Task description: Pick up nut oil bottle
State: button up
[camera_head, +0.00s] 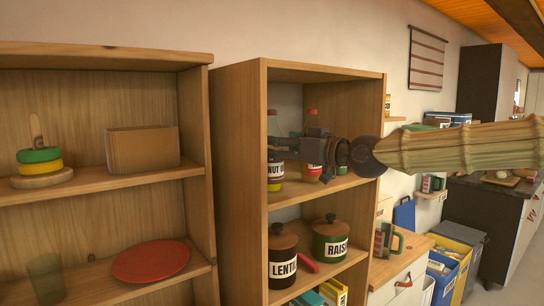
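The nut oil bottle (276,171) stands on the upper shelf of the right wooden cabinet, near its left inner side. Its white label reads "NUT O", the rest being cut off, and yellow shows below it. A red cap shows above. My dark gripper (283,148) reaches in from the right at bottle height, and its tip overlaps the bottle in this view. I cannot tell whether it touches the bottle or is in front of it. The finger opening is too small and dark to judge. The bottle's middle is partly hidden.
A second red-capped bottle (312,172) stands just right, partly behind my gripper. Below are a lentil jar (283,262) and a raisin jar (330,243). The cabinet's side panel (238,180) closes off the left. A left shelf holds a red plate (150,261).

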jog(key=p+x, duration=0.1)
jog(key=x, duration=0.2)
jog(key=shift+w+a, duration=0.2)
jog(key=shift+a, duration=0.1)
jog(key=c, duration=1.7)
jog(key=shift+o, duration=0.2)
